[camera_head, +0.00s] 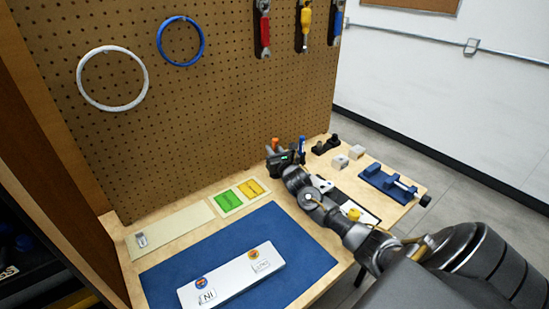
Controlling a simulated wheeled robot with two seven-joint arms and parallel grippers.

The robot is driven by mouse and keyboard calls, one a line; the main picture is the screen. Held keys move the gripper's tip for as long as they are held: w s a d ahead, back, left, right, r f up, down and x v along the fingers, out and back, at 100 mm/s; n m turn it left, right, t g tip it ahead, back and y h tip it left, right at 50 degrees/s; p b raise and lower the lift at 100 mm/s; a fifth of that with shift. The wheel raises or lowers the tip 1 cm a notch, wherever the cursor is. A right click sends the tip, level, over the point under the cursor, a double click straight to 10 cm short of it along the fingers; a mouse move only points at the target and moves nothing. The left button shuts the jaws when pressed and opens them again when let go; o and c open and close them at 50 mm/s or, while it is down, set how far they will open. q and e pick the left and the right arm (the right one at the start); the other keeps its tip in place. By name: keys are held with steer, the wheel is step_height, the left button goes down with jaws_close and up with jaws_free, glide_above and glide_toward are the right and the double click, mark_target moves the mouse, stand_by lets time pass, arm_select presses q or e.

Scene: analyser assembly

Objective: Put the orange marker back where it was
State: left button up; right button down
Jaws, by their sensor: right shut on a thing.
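My right arm comes in from the lower right, and its dark gripper (283,159) is at the back edge of the workbench, close to the pegboard. The gripper is shut on the orange marker, and the marker's orange end (275,142) shows just above the jaws. Most of the marker is hidden by the gripper. A blue marker (301,144) stands upright just to the right of the gripper. What holds the markers up is hidden behind the gripper, so I cannot tell whether the orange one is seated. My left gripper is not in view.
A blue mat (190,272) bears a white panel (235,275). Green (228,200) and yellow (251,189) trays lie behind it. A blue vise (388,183), small light blocks (355,152) and a black part (326,145) stand to the right. The pegboard (230,100) rises behind.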

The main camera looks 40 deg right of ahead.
steer(key=shift+w+d+f, duration=0.1)
steer(key=shift+f, duration=1.7)
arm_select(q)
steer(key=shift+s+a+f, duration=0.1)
arm_select(e)
steer(key=c, duration=1.3)
jaws_free()
steer(key=p+v, duration=0.4)
steer(key=v, duration=0.1)
steer(key=p+v, duration=0.2)
steer(key=shift+s+r, duration=0.25)
steer(key=shift+r, duration=0.1)
steer(key=p+v, duration=0.2)
steer(key=v, duration=0.1)
steer(key=shift+s+f+p, duration=0.2)
steer(key=shift+s+p, duration=0.1)
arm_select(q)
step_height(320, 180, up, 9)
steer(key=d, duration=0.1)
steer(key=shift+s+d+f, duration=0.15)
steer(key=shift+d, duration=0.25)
arm_select(e)
steer(key=shift+s+a+f, duration=0.15)
steer(key=shift+s+a, duration=0.1)
steer(key=shift+s, duration=0.15)
